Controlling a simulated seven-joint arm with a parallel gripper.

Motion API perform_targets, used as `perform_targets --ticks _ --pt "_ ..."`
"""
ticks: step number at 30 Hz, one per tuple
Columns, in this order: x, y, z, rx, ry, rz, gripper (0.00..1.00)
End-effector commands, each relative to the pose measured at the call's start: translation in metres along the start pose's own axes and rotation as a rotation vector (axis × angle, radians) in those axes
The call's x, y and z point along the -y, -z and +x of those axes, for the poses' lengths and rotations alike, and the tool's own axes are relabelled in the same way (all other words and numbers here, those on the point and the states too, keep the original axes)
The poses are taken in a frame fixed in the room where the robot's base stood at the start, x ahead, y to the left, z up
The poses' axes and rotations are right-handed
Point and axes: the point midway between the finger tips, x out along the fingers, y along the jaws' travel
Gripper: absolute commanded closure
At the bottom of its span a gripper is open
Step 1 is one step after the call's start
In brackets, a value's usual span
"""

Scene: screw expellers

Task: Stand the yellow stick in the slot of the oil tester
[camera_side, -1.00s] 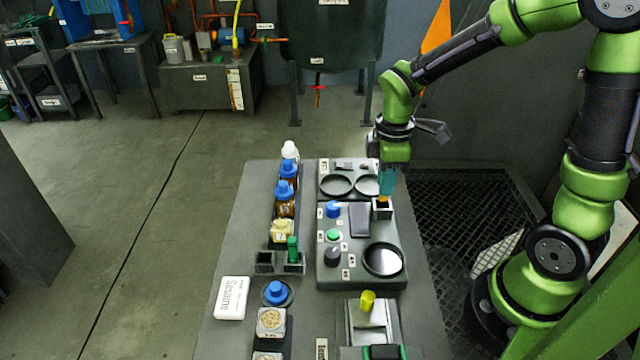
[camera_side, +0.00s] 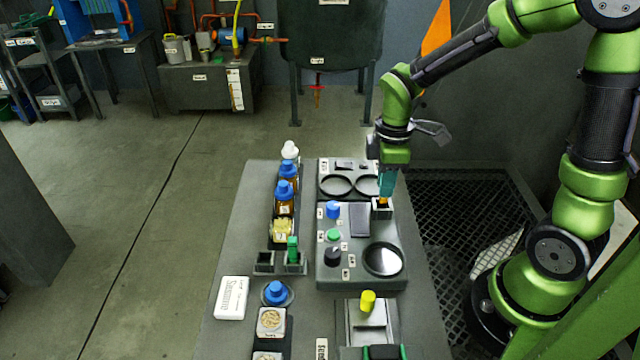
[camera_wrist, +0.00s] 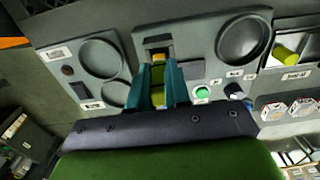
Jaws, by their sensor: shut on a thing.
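My gripper (camera_side: 386,186) points down over the far right corner of the oil tester (camera_side: 345,275), a grey panel box with knobs and a round dark dish. In the wrist view its teal fingers (camera_wrist: 159,82) are shut on the yellow stick (camera_wrist: 157,97). The stick's lower end shows as an orange-yellow tip (camera_side: 383,202) just under the fingers, at the slot (camera_side: 382,211), a small dark square socket with a pale rim. The tip appears to be at or inside the slot's mouth; how deep it sits is hidden.
A second panel with two round dishes (camera_side: 337,186) lies behind the tester. Blue-capped bottles (camera_side: 285,200) stand along the left. A yellow knob (camera_side: 368,301) stands on the device in front. A white Sesame box (camera_side: 231,297) lies at the left edge.

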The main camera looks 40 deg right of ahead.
Motion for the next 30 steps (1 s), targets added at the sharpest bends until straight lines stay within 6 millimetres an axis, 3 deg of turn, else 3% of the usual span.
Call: perform_targets --ticks 30 --pt "-0.0001 0.0001 0.0052 0.000 0.000 0.000 1.00"
